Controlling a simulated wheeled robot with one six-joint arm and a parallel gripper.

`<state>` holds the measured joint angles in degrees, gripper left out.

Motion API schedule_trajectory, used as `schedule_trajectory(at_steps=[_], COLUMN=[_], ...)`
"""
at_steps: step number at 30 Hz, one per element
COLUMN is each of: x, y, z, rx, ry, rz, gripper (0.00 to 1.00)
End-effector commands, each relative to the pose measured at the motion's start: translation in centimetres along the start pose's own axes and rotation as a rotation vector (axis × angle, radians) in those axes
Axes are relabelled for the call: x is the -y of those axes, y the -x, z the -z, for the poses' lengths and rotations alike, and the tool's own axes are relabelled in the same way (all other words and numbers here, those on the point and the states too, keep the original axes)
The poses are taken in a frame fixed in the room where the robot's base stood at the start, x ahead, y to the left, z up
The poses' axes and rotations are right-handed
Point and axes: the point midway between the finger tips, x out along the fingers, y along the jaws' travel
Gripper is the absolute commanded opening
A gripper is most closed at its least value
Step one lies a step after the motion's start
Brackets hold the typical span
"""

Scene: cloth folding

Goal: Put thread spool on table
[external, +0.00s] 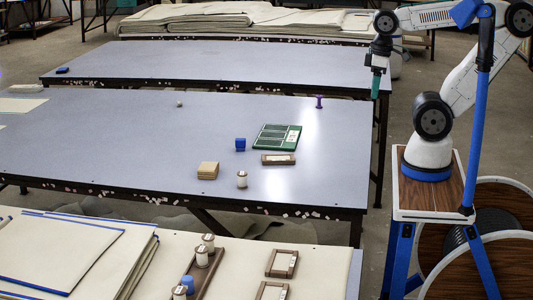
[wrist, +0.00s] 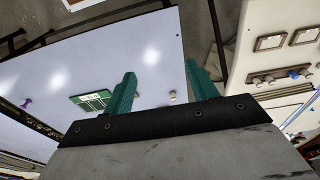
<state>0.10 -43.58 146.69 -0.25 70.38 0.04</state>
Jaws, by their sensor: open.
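A thread spool with white thread (external: 242,179) stands upright near the front edge of the middle table (external: 120,140); it appears small between the fingers in the wrist view (wrist: 172,97), far below. A purple spool (external: 319,102) stands at that table's back right, and shows at the left in the wrist view (wrist: 25,105). More white spools (external: 202,257) stand in a brown wooden tray (external: 216,270) on the front table, also in the wrist view (wrist: 268,79). My gripper (external: 375,93) is open and empty, raised in the air at the middle table's right end.
A green board (external: 277,137), a wood-framed card (external: 278,159), a blue cube (external: 240,144) and a tan block stack (external: 208,170) lie on the middle table. Folded cloths (external: 60,250) and framed cards (external: 282,263) lie on the front table (external: 325,255). The middle table's left centre is clear.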

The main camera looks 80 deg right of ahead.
Motion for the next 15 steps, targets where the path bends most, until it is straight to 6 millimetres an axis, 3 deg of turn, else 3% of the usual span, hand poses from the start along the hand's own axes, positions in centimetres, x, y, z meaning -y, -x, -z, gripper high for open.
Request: schedule_trajectory(at_steps=[8,15], x=[-0.1,-0.6], y=[-2.9,-7.6], z=[1.7,7.7], rx=[0.161,0.251], ry=[-0.001,-0.002], rz=[-0.002,-0.024], gripper=[0.58,0.58])
